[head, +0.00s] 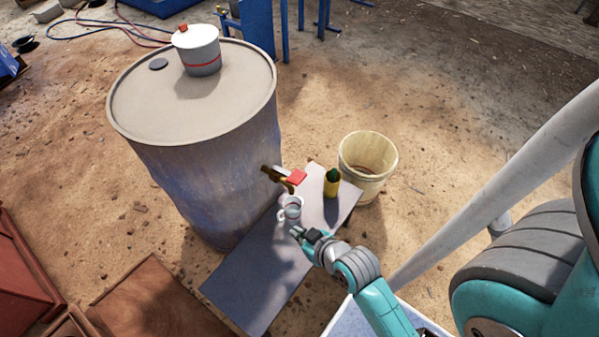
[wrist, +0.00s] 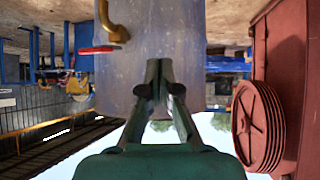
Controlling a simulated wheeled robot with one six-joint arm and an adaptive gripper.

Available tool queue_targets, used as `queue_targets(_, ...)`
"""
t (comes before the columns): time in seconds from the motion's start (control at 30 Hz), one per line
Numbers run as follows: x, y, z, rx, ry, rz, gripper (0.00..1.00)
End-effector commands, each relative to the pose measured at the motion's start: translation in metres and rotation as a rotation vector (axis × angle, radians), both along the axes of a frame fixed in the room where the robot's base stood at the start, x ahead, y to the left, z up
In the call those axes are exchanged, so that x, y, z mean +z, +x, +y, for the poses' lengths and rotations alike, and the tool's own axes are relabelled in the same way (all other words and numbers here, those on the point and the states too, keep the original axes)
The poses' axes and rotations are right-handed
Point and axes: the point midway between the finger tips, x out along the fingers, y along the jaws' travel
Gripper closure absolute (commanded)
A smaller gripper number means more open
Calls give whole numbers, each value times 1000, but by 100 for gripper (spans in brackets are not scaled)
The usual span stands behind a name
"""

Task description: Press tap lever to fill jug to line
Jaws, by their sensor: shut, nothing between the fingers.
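A brass tap (head: 273,172) with a red lever (head: 297,178) sticks out of the side of a large blue-grey drum (head: 215,150). A small pale jug (head: 291,205) stands on the narrow grey bench, below the tap. Its fill line and water level are too small to make out. My gripper (head: 296,232) is shut and empty, just in front of the jug and lower in the picture than the lever. The wrist view seems upside down; the shut fingertips (wrist: 160,85) point at the drum, with the lever (wrist: 97,50) and tap (wrist: 114,22) to their left. The jug does not show there.
The grey bench (head: 240,285) runs diagonally beside the drum. A yellow bottle with a green top (head: 332,183) stands at its far end, right of the lever. A cream bucket (head: 367,160) is beyond.

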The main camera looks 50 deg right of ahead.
Motion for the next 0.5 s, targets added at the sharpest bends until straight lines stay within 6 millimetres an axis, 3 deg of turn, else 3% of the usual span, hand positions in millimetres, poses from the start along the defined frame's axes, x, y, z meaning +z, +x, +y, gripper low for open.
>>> queue_targets(0.2,3,36,-33,11,15,66,100)
queue_targets(0.5,22,72,-83,58,35,159,100)
